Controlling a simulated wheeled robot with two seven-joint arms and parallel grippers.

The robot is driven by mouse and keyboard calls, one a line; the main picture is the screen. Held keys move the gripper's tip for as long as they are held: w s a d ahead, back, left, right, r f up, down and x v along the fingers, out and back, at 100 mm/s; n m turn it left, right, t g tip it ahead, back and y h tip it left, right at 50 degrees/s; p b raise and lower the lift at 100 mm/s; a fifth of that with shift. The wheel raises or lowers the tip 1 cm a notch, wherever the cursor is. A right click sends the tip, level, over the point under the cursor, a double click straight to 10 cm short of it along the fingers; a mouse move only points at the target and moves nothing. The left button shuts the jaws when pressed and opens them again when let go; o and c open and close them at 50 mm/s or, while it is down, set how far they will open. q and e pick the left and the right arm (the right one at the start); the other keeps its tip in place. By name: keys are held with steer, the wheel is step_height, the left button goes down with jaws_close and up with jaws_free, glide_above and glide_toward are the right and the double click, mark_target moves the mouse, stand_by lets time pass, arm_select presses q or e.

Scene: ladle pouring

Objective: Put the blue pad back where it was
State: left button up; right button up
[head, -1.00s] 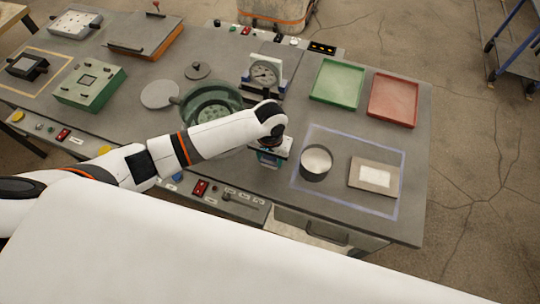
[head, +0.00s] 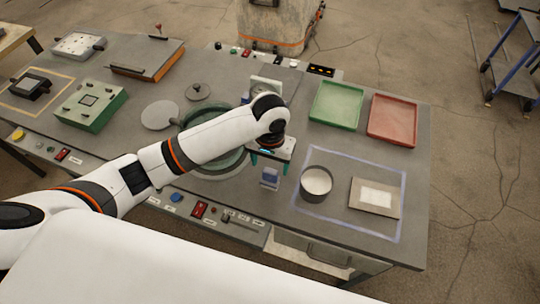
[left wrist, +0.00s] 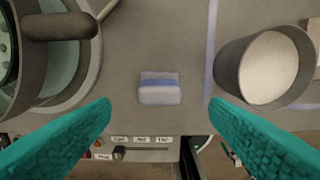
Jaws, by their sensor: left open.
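The small blue pad (head: 269,178) is on the grey bench top, just left of the pale blue outlined area. In the left wrist view the blue pad (left wrist: 160,90) shows between the fingers in the picture, with bare bench around it. My left gripper (head: 270,163) is open above the pad, and nothing is held between its teal fingers. The fingers (left wrist: 160,102) are wide apart in the left wrist view. My right gripper is in neither view.
A dark cup with pale contents (head: 316,184) and a beige plate (head: 360,206) sit inside the outline. A green round vessel (head: 228,165) is left, partly behind my arm. Green (head: 335,103) and red (head: 392,120) trays lie behind. The bench's front edge has switches.

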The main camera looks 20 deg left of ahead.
arm_select(q)
steer(key=shift+r, duration=1.65)
